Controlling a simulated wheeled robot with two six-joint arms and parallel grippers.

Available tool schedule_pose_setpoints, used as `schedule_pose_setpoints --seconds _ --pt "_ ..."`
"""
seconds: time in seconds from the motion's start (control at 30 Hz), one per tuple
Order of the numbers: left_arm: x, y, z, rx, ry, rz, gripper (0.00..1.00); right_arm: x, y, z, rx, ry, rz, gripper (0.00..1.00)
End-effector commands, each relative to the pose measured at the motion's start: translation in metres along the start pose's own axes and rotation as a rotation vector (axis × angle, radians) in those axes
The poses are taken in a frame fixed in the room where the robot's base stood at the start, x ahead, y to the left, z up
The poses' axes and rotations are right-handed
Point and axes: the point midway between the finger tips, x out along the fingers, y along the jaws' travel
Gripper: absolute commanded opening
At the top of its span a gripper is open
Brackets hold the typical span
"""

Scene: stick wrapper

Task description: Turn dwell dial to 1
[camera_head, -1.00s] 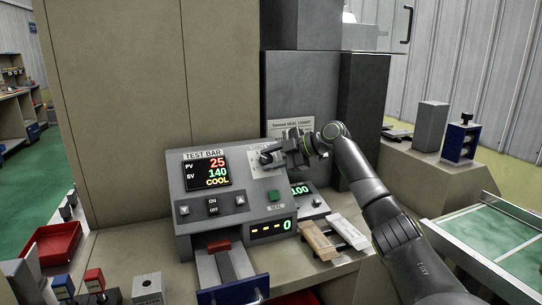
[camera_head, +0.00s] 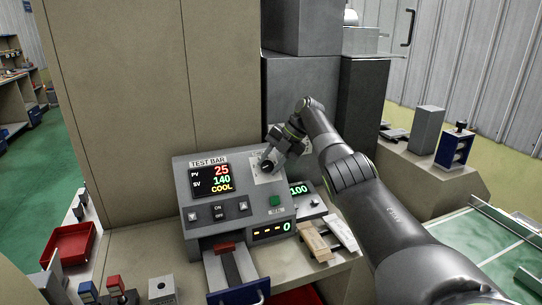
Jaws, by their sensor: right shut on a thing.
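The sloped grey control panel (camera_head: 190,207) stands on the bench, with a TEST BAR display (camera_head: 211,179) reading PV 25, SV 140 and COOL. The dwell dial sits at the panel's upper right, on a pale label plate (camera_head: 257,171), and is mostly hidden by my right gripper. My right gripper (camera_head: 268,164) is shut on the dial, its arm reaching in from the right. The dial's setting cannot be read. My left gripper is not in view.
A green button (camera_head: 275,201) lies below the dial. A side display (camera_head: 299,189) reads 100. Pale bars (camera_head: 314,242) lie right of the panel. A red tray (camera_head: 70,244) is at left, and a bar slide (camera_head: 230,265) sticks out in front.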

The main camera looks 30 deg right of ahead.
Motion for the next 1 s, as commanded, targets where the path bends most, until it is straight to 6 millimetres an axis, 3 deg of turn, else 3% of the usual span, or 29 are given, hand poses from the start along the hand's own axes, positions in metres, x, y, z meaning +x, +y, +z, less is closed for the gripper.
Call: schedule_pose_setpoints --seconds 0.33,0.97,1.0 --pt "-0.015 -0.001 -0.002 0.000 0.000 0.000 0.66 -0.001 0.002 0.000 -0.078 0.000 -0.076 0.11" --pt "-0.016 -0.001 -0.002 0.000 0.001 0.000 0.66 0.001 0.002 0.001 -0.098 -0.002 -0.094 0.11" --pt "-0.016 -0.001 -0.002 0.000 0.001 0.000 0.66 0.001 0.002 0.001 -0.097 -0.002 -0.094 0.39"
